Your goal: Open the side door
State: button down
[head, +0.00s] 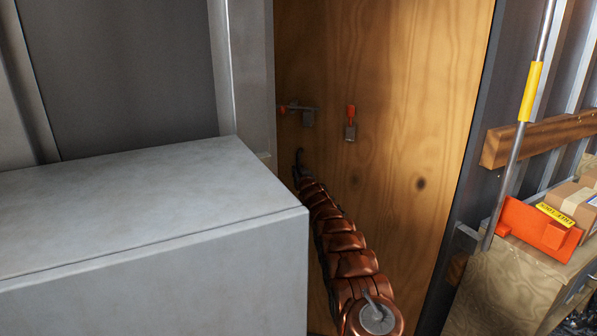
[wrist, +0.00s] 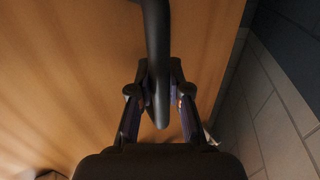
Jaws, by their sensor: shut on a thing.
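The side door appears to be the tall wooden panel (head: 400,110) in the middle of the head view; wood also fills much of the wrist view (wrist: 70,70). A dark curved handle (wrist: 156,30) runs down between the fingers of my gripper (wrist: 160,88) in the wrist view, and the gripper is shut on it. In the head view a small black hook-like piece (head: 298,158), likely that handle, shows at the far end of my copper arm. My gripper itself is hard to make out there. Whether the door is ajar cannot be told.
A large grey box (head: 150,210) stands close on the left of my arm. A bolt with an orange end (head: 306,112) and an orange-tipped latch piece (head: 350,122) sit on the panel. At right are a yellow-banded pole (head: 530,90), a wooden rail (head: 540,140) and a cabinet with boxes (head: 510,290).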

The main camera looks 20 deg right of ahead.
jog(key=shift+a, duration=0.1)
jog(key=c, duration=1.1)
grip_release()
jog(key=shift+s, duration=0.1)
jog(key=s+a, duration=0.2)
jog(key=s, duration=0.9)
jog(key=shift+s, duration=0.3)
